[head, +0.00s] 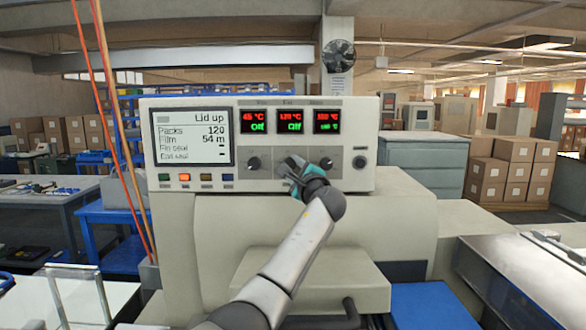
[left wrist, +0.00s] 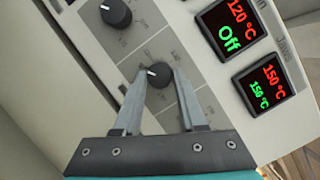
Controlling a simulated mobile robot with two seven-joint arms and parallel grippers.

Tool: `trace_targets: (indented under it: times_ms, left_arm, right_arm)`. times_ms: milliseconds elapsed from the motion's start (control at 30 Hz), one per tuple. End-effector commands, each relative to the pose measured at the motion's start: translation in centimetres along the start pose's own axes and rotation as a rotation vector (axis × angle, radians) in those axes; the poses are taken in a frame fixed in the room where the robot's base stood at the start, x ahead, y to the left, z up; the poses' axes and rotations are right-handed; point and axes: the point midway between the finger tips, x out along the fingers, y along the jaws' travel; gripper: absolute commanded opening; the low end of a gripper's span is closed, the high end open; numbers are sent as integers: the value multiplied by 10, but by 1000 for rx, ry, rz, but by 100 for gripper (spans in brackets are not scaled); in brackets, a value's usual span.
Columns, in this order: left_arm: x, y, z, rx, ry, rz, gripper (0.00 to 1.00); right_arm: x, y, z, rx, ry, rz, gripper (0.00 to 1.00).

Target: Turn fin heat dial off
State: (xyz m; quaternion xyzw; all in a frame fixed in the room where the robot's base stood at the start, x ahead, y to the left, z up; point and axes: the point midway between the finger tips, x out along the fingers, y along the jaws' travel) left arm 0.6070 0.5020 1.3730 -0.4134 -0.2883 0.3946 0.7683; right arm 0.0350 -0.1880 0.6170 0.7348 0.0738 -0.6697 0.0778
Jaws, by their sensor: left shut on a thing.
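The fin heat dial (left wrist: 160,76) is a round black knob on the grey control panel (head: 357,174). My left gripper (left wrist: 154,76) is shut on it, one finger on each side. The dial's white pointer mark faces left in the left wrist view. In the head view my left gripper (head: 292,168) covers this dial. The fin display (head: 290,121) shows red digits and a green "Off"; in the left wrist view the fin display (left wrist: 229,25) reads 120 °C and "Off". My right gripper is not in view.
Dials stand on both sides, the left one (head: 253,163) and the right one (head: 326,163). The jaws display (left wrist: 265,82) reads 150 °C twice. The status screen (head: 193,137) says "Lid up".

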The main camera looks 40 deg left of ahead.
Motion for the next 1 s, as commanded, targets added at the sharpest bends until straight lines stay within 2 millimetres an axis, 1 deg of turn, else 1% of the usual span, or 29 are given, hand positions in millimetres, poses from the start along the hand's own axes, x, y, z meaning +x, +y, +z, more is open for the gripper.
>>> trace_targets:
  times_ms: [233, 267, 500, 833, 1000]
  left_arm:
    - [0, 0, 0, -1, 0, 2, 0]
    - [0, 0, 0, -1, 0, 2, 43]
    - [0, 0, 0, 0, 0, 1, 70]
    - [-2, 0, 0, 0, 0, 0, 70]
    - [-14, 0, -1, -1, 1, -2, 70]
  right_arm:
    - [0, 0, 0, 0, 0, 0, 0]
    - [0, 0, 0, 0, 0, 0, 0]
    - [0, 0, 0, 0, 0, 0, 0]
    - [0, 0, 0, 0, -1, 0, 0]
    - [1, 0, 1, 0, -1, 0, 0]
